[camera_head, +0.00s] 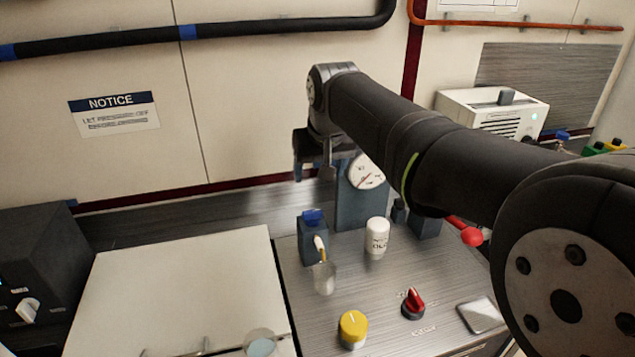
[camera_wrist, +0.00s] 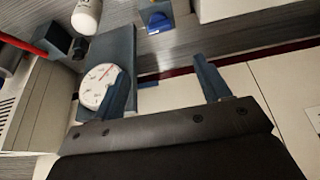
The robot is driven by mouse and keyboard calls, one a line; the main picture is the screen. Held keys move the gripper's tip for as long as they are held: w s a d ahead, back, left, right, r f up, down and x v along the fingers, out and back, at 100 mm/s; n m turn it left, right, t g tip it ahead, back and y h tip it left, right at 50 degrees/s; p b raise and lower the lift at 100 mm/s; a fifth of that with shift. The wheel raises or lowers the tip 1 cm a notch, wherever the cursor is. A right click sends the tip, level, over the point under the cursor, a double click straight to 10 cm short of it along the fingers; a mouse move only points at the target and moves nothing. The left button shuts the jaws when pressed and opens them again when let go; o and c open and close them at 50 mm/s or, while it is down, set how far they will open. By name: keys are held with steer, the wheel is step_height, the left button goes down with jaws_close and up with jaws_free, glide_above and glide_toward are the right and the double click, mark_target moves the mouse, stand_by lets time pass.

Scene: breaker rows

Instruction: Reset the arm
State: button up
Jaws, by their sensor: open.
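My gripper (camera_head: 314,172) is raised above the back of the metal bench, in front of the wall. In the wrist view my gripper (camera_wrist: 164,78) has its two fingers wide apart with nothing between them. My arm reaches in from the right of the head view. A blue-grey gauge block with a white dial (camera_head: 367,171) stands just beyond and beside the gripper. The dial also shows in the wrist view (camera_wrist: 98,86), partly behind one finger.
A white bottle (camera_head: 377,238), a small block with a blue top (camera_head: 313,240), a yellow knob (camera_head: 353,328), a red knob (camera_head: 413,303) and a red-balled lever (camera_head: 471,236) are on the bench. A white panel (camera_head: 180,285) lies left; a dark box (camera_head: 40,270) stands beyond it.

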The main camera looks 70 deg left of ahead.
mark_target(312, 211)
steer(key=shift+d+r, duration=0.2)
steer(key=shift+r, duration=0.2)
steer(key=shift+f, duration=0.1)
steer(key=x, duration=1.7)
steer(key=shift+f, duration=0.15)
